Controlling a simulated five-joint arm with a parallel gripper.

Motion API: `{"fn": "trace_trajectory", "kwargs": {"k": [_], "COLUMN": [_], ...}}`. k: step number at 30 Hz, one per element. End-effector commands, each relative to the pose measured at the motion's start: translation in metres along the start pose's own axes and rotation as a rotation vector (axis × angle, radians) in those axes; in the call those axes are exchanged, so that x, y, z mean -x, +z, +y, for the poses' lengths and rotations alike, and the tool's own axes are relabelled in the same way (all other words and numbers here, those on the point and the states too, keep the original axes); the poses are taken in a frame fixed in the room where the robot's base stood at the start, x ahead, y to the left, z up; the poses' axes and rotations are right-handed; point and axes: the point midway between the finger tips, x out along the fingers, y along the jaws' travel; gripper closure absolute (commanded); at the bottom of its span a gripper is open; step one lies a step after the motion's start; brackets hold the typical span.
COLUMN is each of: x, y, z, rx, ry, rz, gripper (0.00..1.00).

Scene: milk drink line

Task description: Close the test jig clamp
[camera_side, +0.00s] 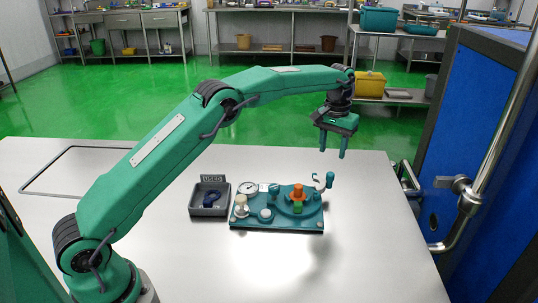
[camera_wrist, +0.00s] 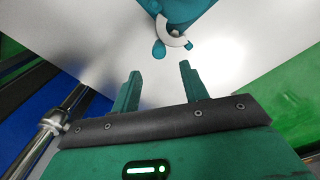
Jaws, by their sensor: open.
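The test jig (camera_side: 277,217) is a teal base plate on the table, with a gauge, knobs and an orange and green part (camera_side: 298,197) on it. At its right end a pale curved clamp arm (camera_side: 317,183) with a teal knob (camera_side: 330,179) stands up, apart from the orange part. In the wrist view the pale curved clamp arm (camera_wrist: 174,38) shows beyond my fingertips, at the top. My gripper (camera_side: 332,154) hangs above and slightly right of the clamp, fingers pointing down. It is open and empty, its fingers (camera_wrist: 160,70) apart and not touching the clamp.
A blue cabinet (camera_side: 480,130) with a metal handle (camera_side: 460,190) is beside the table's right edge. The table in front of the jig is clear.

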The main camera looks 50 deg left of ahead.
Motion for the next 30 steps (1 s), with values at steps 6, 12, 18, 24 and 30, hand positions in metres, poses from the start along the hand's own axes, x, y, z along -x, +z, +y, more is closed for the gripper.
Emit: {"fn": "trace_trajectory", "kwargs": {"k": [6,12,18,24,30], "x": [-0.014,-0.015,-0.025,-0.046,-0.071], "y": [-0.005,-0.005,-0.005,-0.004,-0.004], "z": [0.003,0.003,0.003,0.002,0.002], "rx": [0.007,0.007,0.007,0.007,0.007], "ry": [-0.004,-0.004,-0.004,-0.005,-0.004], "rz": [-0.012,-0.013,-0.015,-0.016,-0.015], "gripper": [0.56,0.56,0.56,0.56,0.56]}}
